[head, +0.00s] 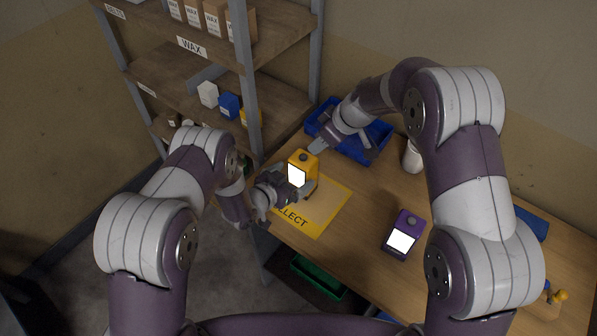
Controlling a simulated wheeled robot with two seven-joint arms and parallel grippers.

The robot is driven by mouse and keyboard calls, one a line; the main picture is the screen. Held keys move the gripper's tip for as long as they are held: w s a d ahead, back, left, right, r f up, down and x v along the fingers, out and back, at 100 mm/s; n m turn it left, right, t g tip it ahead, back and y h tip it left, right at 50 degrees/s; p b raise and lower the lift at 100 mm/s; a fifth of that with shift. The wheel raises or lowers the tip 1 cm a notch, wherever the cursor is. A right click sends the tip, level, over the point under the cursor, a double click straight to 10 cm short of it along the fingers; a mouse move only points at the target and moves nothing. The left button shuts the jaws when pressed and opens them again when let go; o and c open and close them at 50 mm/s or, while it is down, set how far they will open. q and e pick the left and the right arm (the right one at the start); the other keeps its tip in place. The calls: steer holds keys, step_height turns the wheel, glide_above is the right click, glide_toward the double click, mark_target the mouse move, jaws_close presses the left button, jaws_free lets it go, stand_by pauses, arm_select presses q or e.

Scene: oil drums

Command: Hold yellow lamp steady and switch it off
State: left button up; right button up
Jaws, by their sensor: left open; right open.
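The yellow lamp (303,163) stands upright near the left end of the wooden table, with its white front panel lit and a dark knob on top. My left gripper (299,187) is open, low at the lamp's front; a finger shows at the lamp's lower right. I cannot tell whether it touches the lamp. My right gripper (342,151) is open and empty, to the right of and behind the lamp, in front of the blue tray. One of its fingers points toward the lamp's top.
A yellow mat (325,207) marked "COLLECT", partly covered by my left gripper, lies by the lamp. A purple lamp (405,232), also lit, stands to the right. A blue tray (379,137) and white cylinder (412,157) are behind. A shelf (190,82) rises at left.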

mark_target(297, 175)
arm_select(q)
steer(key=x, duration=0.4)
steer(key=shift+w+d+f, duration=0.15)
steer(key=shift+d, duration=0.2)
steer(key=shift+w+d+f, duration=0.15)
steer(key=shift+w+f, duration=0.05)
steer(key=shift+w, duration=0.25)
steer(key=shift+s, duration=0.1)
steer(key=shift+c, duration=1.2)
steer(key=c, duration=1)
arm_select(e)
steer(key=shift+s+r, duration=0.1)
steer(key=shift+s, duration=0.05)
jaws_close()
